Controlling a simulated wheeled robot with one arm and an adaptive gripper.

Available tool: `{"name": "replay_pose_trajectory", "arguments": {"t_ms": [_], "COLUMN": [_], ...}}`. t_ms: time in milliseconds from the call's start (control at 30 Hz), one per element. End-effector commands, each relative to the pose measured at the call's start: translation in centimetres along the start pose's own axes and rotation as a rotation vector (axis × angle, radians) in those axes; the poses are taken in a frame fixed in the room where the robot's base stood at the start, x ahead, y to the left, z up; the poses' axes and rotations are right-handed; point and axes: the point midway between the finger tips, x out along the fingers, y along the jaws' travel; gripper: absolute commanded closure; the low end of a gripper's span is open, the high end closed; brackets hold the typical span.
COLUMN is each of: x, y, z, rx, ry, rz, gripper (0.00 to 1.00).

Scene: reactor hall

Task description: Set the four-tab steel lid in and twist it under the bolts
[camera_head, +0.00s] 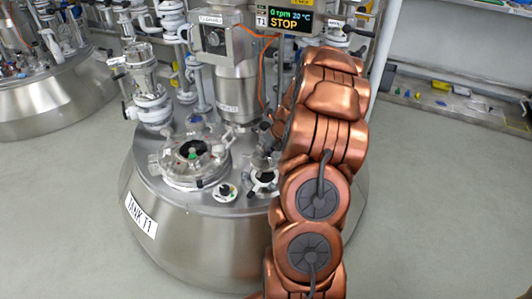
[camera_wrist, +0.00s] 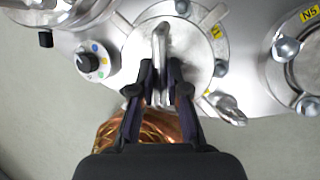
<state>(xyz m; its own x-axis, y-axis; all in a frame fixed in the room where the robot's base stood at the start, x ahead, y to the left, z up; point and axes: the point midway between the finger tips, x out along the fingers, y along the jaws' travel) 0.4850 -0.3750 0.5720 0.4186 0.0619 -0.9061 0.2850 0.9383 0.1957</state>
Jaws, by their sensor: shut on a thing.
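The steel lid (camera_wrist: 185,55) is a pale round plate with an upright bar handle (camera_wrist: 161,42), seen from above in the wrist view. My gripper (camera_wrist: 161,72) is shut on this handle, one dark finger on each side. The lid lies within the round port on the tank top, with bolt heads at its edge, one at the top (camera_wrist: 182,7) and one at the right (camera_wrist: 220,69). I cannot tell how deep it sits or whether its tabs lie under the bolts. In the head view my copper arm hides most of this spot.
Tank T1 (camera_head: 190,240) bears a glass-topped port (camera_head: 190,160) left of my arm. A knob with coloured dots (camera_wrist: 87,62) is left of the lid; another bolted port, N5 (camera_wrist: 306,62), is at the right. A metal clamp-like part (camera_wrist: 228,108) is close to the lid. The display reads STOP.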

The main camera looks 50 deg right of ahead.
Motion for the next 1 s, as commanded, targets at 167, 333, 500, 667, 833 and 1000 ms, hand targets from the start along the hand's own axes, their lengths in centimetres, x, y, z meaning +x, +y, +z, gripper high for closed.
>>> {"name": "replay_pose_trajectory", "arguments": {"t_ms": [167,333,500,667,833,1000], "x": [1.4,2.4,3.3,4.0,4.7,5.2], "y": [-0.2,-0.5,-0.7,-0.8,-1.0,-1.1], "z": [-0.5,-0.9,-1.2,-1.6,-1.8,-2.1], "rx": [-0.003,-0.004,-0.002,-0.003,-0.003,-0.002], "ry": [-0.001,-0.001,-0.002,-0.002,-0.001,0.0], "rz": [-0.001,-0.001,-0.001,-0.001,-0.001,0.0], "gripper": [1.0,1.0,1.0,1.0,1.0,1.0]}}
